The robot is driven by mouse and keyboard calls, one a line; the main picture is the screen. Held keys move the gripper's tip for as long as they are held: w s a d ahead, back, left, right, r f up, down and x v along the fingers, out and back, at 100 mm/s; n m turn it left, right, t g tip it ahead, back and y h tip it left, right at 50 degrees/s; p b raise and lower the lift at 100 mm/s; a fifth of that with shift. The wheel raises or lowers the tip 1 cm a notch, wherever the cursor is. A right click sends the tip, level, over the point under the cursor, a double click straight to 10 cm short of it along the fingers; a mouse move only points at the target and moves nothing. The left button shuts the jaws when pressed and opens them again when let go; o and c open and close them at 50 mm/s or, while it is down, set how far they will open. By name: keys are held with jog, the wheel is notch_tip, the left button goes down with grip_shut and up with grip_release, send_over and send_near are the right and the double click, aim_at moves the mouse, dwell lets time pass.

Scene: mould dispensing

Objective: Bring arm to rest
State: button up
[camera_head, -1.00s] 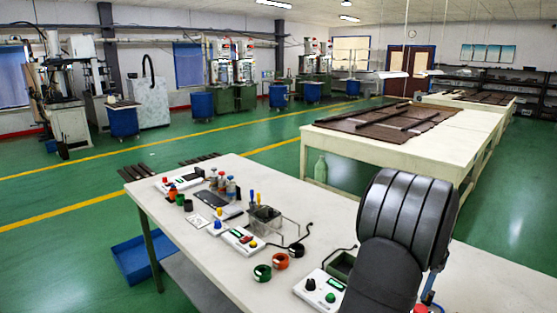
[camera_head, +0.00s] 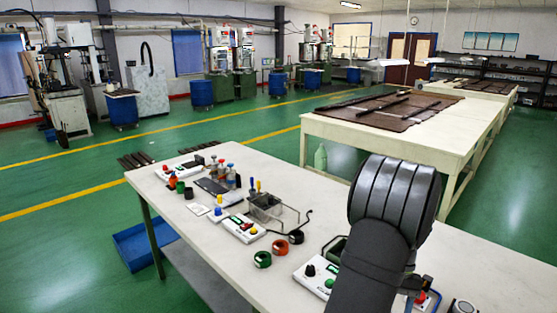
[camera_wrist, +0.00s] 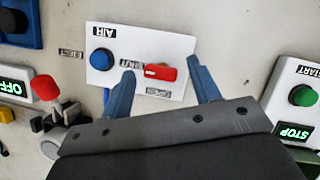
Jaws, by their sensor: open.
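My gripper (camera_wrist: 160,66) shows in the wrist view with its two blue fingers spread apart. A white panel marked AIR (camera_wrist: 148,90) lies below them, with a blue button (camera_wrist: 102,59) and a red switch knob (camera_wrist: 161,72). The red knob appears between the fingertips, with nothing visibly gripped; whether a finger touches it I cannot tell. In the head view my dark arm rises at the right front of the white workbench (camera_head: 330,220), and the fingers are hidden.
A control box with a green button (camera_wrist: 302,95) is to the right in the wrist view. A red-knobbed valve (camera_wrist: 46,88) is at left. On the bench are a wire stand (camera_head: 268,206), coloured rings (camera_head: 262,259) and control boxes (camera_head: 241,228). A large table (camera_head: 330,127) stands behind.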

jog(key=n+h, duration=0.1)
jog(key=n, duration=0.1)
jog(key=n+h, duration=0.1)
jog(key=n, duration=0.2)
jog(key=shift+a+n, duration=0.2)
jog(key=shift+n, duration=0.1)
jog(key=n+h, duration=0.2)
jog(key=n, duration=0.3)
jog(key=shift+a+n, duration=0.1)
jog(key=shift+n, duration=0.2)
jog(key=m+y, duration=0.1)
jog(key=m, duration=0.4)
jog(key=m+y, duration=0.1)
jog(key=m, duration=0.1)
jog(key=shift+d+y, duration=0.25)
jog(key=shift+y, duration=0.05)
jog(key=m+y, duration=0.1)
jog(key=m, duration=0.2)
jog(key=m+y, duration=0.1)
jog(key=m, duration=0.2)
jog(key=shift+d+m, duration=0.1)
jog(key=shift+m, duration=0.3)
